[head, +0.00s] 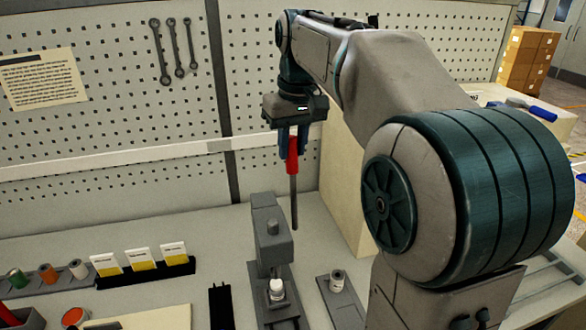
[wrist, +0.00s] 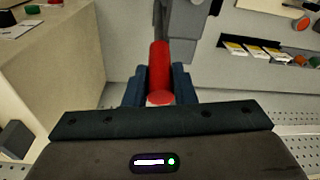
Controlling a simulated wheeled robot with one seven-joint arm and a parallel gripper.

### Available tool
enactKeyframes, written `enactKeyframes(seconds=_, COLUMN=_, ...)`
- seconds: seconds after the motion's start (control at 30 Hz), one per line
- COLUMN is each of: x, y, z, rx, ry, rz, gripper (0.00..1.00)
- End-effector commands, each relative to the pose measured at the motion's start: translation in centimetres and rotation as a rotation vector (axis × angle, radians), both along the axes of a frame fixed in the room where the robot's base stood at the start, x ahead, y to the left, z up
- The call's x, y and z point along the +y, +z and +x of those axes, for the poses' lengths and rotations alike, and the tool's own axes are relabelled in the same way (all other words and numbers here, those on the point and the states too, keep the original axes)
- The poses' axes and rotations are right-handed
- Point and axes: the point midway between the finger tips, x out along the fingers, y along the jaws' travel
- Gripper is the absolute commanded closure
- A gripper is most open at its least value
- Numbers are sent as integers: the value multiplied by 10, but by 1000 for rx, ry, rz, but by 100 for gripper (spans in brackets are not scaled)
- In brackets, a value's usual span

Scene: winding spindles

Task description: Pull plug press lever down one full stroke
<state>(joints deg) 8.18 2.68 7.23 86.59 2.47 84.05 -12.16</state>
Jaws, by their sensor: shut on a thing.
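The grey plug press (head: 266,220) stands on the bench in the head view, with a small white plug-like piece (head: 276,289) under its head. Its lever (head: 294,205) is a dark rod standing nearly upright at the press's right side, with a red grip (head: 292,165) on top. My gripper (head: 293,147) is above the press and shut on the red grip. In the wrist view the red grip (wrist: 160,72) lies between the two dark blue fingers, and part of the press (wrist: 187,20) shows beyond it. The lever's pivot is not clear.
A grey plate with a small pale piece (head: 337,281) lies right of the press. A black card rack (head: 145,272) and coloured spools (head: 47,272) are to the left. A cream box (head: 345,185) stands behind on the right. A pegboard (head: 110,110) closes the back.

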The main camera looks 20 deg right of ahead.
Motion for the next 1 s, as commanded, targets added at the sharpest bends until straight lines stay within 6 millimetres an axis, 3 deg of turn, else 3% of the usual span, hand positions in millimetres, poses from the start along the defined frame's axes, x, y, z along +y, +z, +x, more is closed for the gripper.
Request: enactKeyframes(seconds=1.0, x=1, y=-1, z=22, rx=123, ry=3, rz=-1, gripper=100)
